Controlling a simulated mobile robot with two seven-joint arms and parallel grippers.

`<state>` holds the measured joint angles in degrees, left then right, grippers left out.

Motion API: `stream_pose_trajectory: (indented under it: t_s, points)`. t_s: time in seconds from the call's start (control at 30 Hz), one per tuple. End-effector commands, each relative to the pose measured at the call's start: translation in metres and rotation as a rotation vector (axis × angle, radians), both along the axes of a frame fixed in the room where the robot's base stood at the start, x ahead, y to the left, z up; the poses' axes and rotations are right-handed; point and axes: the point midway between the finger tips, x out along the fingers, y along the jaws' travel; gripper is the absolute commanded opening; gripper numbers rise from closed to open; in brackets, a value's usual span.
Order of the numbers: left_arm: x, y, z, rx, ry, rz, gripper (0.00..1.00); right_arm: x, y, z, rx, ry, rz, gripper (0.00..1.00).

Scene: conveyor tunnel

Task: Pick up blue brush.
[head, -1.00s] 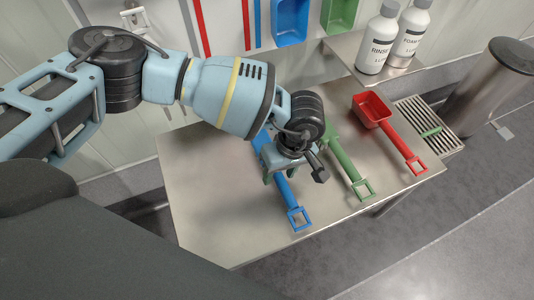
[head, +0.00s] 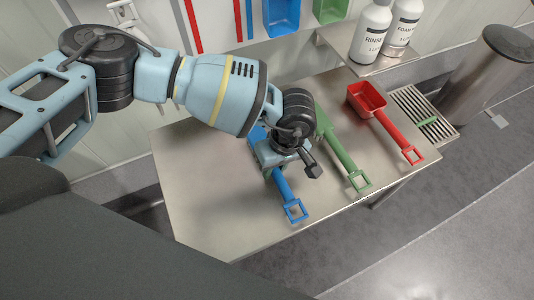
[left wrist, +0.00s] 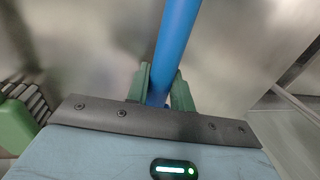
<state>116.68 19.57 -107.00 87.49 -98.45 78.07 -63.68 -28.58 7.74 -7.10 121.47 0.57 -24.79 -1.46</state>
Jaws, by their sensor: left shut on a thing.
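The blue brush (head: 284,187) lies on the steel table, its long handle ending in a square loop toward the front edge. Its head is mostly hidden behind my left arm; only a bit of blue shows there. My left gripper (head: 272,166) is over the handle, pointing down. In the left wrist view the blue handle (left wrist: 175,45) runs between the green fingertips of the left gripper (left wrist: 160,92), which are shut on it. I cannot tell any gap between the brush and the table. My right gripper is not in view.
A green brush (head: 343,152) lies close to the right of the gripper. A red scoop (head: 368,100) lies farther right on the steel table (head: 205,200). White bottles (head: 371,32) stand on a shelf behind. The table's front left is clear.

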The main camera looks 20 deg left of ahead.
Motion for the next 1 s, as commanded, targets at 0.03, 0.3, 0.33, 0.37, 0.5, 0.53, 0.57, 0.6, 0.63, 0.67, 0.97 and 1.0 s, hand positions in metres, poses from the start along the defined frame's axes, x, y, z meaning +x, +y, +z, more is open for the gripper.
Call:
stream_pose_trajectory:
  t_s: [0.03,0.3,0.33,0.37,0.5,0.53,0.57,0.6,0.63,0.67,0.97,1.0]
  points:
    - [0.000,0.000,0.001,0.000,-0.001,0.000,0.00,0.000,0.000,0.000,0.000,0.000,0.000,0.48]
    - [0.001,0.000,0.021,-0.001,-0.003,0.001,0.00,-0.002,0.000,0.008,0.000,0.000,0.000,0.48]
    - [0.001,0.000,0.026,-0.001,-0.004,0.001,0.00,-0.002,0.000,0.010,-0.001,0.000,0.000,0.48]
    - [0.001,0.000,0.031,-0.001,-0.004,0.001,0.00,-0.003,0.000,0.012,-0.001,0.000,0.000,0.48]
    - [-0.015,-0.015,0.040,-0.002,0.000,-0.007,0.00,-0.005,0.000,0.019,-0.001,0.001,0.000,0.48]
    - [-0.019,-0.020,0.040,-0.002,-0.001,-0.006,0.00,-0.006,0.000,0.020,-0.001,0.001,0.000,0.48]
    - [-0.024,-0.025,0.041,-0.002,0.000,-0.007,0.00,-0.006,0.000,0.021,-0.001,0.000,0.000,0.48]
    - [-0.032,-0.032,0.042,-0.001,0.001,-0.007,0.00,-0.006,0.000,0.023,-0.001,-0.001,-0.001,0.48]
    - [-0.037,-0.038,0.043,-0.002,0.000,-0.007,0.00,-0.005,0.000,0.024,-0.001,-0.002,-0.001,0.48]
    - [-0.042,-0.043,0.043,-0.002,0.000,-0.007,0.00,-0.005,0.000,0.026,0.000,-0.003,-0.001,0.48]
    - [-0.090,-0.092,0.049,-0.002,-0.001,-0.005,0.00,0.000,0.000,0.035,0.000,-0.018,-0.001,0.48]
    - [-0.094,-0.096,0.049,-0.002,-0.001,-0.003,0.00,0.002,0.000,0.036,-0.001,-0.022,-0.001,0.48]
